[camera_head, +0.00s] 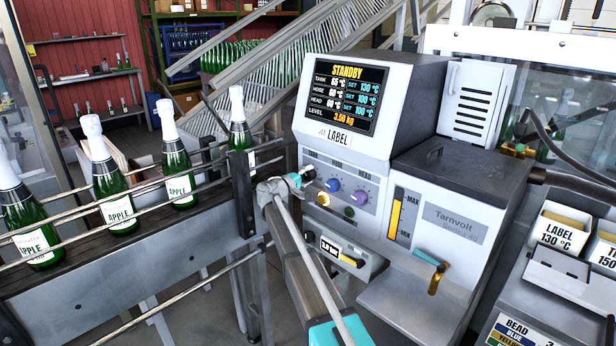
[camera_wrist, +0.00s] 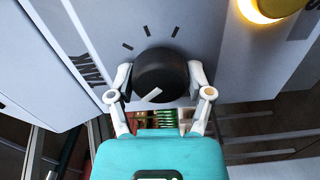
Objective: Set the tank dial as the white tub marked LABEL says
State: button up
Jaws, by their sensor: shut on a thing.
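The black tank dial (camera_wrist: 160,70) is in the wrist view, with a white pointer line toward its lower edge and tick marks on the panel around it. My gripper (camera_wrist: 160,80) is shut on the dial, one finger on each side. In the head view my gripper (camera_head: 303,178) is at the leftmost knob of the panel and mostly hides it. The display (camera_head: 346,97) reads STANDBY, with TANK 65 °C and SET 130 °C. The white tub marked LABEL (camera_head: 556,235) reads 130 °C and stands at the right.
A blue knob (camera_head: 333,185) and a purple knob (camera_head: 359,198) sit just right of my gripper, with a yellow lamp (camera_head: 323,199) below. A second tub (camera_head: 604,250) is cut off at the right edge. Bottles (camera_head: 178,165) line the conveyor at the left.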

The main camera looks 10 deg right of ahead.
jog(key=o, duration=1.1)
jog(key=shift+o, duration=0.2)
jog(key=v, duration=1.2)
jog(key=shift+d, duration=0.15)
